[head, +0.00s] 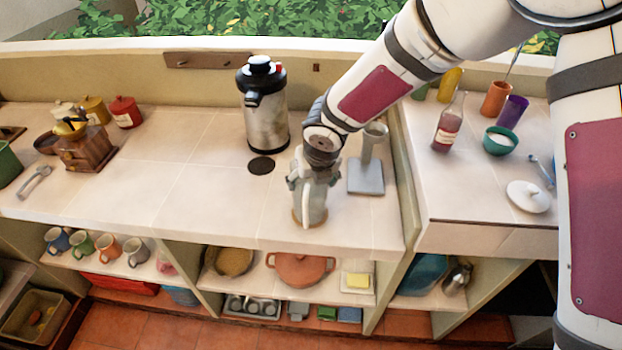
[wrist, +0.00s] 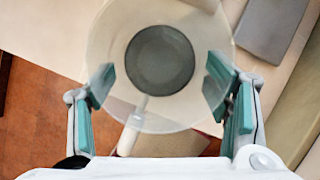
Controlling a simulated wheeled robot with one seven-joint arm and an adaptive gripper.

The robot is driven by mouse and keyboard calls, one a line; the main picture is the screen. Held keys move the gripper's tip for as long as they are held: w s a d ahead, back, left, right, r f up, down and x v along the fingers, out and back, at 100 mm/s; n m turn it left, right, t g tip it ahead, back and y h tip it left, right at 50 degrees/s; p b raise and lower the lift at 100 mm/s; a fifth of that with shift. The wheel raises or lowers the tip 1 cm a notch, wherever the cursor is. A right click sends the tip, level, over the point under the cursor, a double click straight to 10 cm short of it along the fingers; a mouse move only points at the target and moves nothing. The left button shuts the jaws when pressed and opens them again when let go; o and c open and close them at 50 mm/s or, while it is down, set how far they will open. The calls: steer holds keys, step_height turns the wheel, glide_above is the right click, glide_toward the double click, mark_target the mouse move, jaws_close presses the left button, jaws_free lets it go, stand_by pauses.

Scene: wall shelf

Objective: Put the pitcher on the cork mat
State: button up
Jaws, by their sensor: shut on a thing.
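The pitcher (head: 314,206), pale and translucent with a white handle, is upright at the counter's front edge, below my gripper (head: 313,178). In the wrist view, I look down into its round mouth and see a dark grey circle (wrist: 160,60) at the bottom. My gripper's teal pads (wrist: 160,88) are on both sides of it, shut on it. A thin tan rim, which looks like the cork mat (head: 296,219), shows around the pitcher's foot; most of it is hidden. I cannot tell whether the pitcher touches it.
A steel airpot (head: 266,115) stands behind left, with a dark round disc (head: 261,165) in front. A grey stand (head: 366,178) is close on the right, before a divider (head: 408,190). The counter to the left is clear up to a wooden grinder (head: 85,150).

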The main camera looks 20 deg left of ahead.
steer(key=shift+f, duration=0.1)
steer(key=o, duration=1.9)
steer(key=shift+o, duration=0.2)
steer(key=v, duration=1.2)
steer(key=shift+b, duration=0.35)
steer(key=shift+w, duration=0.1)
